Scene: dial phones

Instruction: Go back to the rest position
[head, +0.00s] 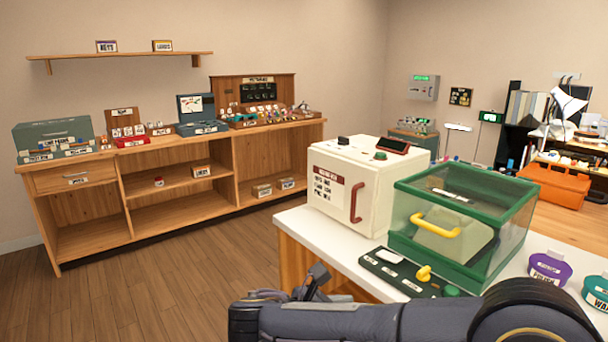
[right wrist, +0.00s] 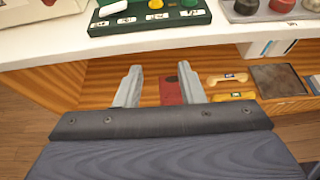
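My right arm comes in along the bottom of the head view from the right, and its gripper (head: 316,278) is in front of the white-topped counter (head: 300,219). In the right wrist view the two fingers of the right gripper (right wrist: 160,68) stand apart with nothing held between them. They point at the open space under the counter top. My left gripper is in neither view.
On the counter stand a cream machine (head: 338,160), a green clear-sided box with a yellow handle (head: 470,222), a black control strip (head: 385,270) and a purple tub (head: 549,268). Yellow handsets (right wrist: 228,78) lie on the shelf below. Floor (head: 180,280) at left is clear.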

